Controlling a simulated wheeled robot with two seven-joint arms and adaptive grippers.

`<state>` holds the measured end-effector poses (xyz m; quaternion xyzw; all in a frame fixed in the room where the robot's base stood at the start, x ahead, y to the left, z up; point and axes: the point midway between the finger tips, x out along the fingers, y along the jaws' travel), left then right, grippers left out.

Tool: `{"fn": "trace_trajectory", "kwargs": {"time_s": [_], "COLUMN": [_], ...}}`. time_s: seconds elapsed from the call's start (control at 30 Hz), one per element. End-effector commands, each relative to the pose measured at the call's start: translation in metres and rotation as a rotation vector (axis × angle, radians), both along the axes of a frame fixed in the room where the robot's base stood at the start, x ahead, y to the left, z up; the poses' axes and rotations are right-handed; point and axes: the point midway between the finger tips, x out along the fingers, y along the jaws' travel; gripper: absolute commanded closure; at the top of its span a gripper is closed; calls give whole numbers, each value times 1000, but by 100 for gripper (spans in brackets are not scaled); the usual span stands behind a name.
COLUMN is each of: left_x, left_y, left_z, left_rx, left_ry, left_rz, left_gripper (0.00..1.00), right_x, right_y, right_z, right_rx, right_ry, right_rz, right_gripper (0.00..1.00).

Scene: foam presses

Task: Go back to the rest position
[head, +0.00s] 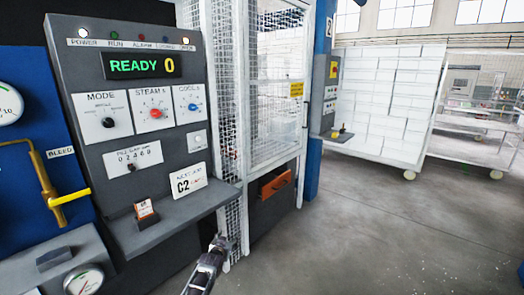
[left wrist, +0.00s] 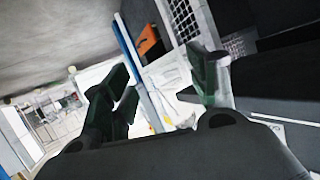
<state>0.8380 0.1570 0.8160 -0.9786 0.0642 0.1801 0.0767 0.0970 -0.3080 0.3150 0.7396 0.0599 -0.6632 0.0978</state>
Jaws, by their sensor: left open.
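My left gripper (head: 217,243) shows at the bottom of the head view, below and right of the control panel's shelf and in front of the foot of the mesh guard. In the left wrist view my left gripper (left wrist: 160,85) has its fingers spread wide with nothing between them. A "C2" card (head: 188,182) sits low on the panel. My right gripper is in neither view.
The panel's shelf (head: 190,213) juts out beside the gripper, with a small orange-and-white item (head: 146,212) on it. The white mesh guard (head: 270,90) stands behind, above an orange handle (head: 276,185). White-panelled racks (head: 385,100) stand at the back right. The grey floor (head: 370,230) on the right is clear.

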Motion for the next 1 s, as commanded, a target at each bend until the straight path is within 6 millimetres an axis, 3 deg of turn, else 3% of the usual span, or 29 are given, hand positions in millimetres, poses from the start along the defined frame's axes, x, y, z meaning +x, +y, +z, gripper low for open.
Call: {"fn": "trace_trajectory", "kwargs": {"time_s": [0.03,0.2,0.5,0.8,1.0], "left_x": [-12,-54,-144,-254,-334], "left_y": [2,9,25,45,58], "left_z": [-21,-88,-192,-275,-318], "left_rx": [-4,-15,-16,4,27], "left_ry": [36,142,331,513,628], "left_rz": [1,6,21,33,35], "left_gripper": [41,41,41,41,41], "right_x": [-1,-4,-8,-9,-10], "right_y": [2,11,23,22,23], "right_z": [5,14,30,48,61], "right_rx": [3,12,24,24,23], "right_ry": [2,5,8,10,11], "right_rz": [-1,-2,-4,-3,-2], "right_gripper": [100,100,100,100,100]}}
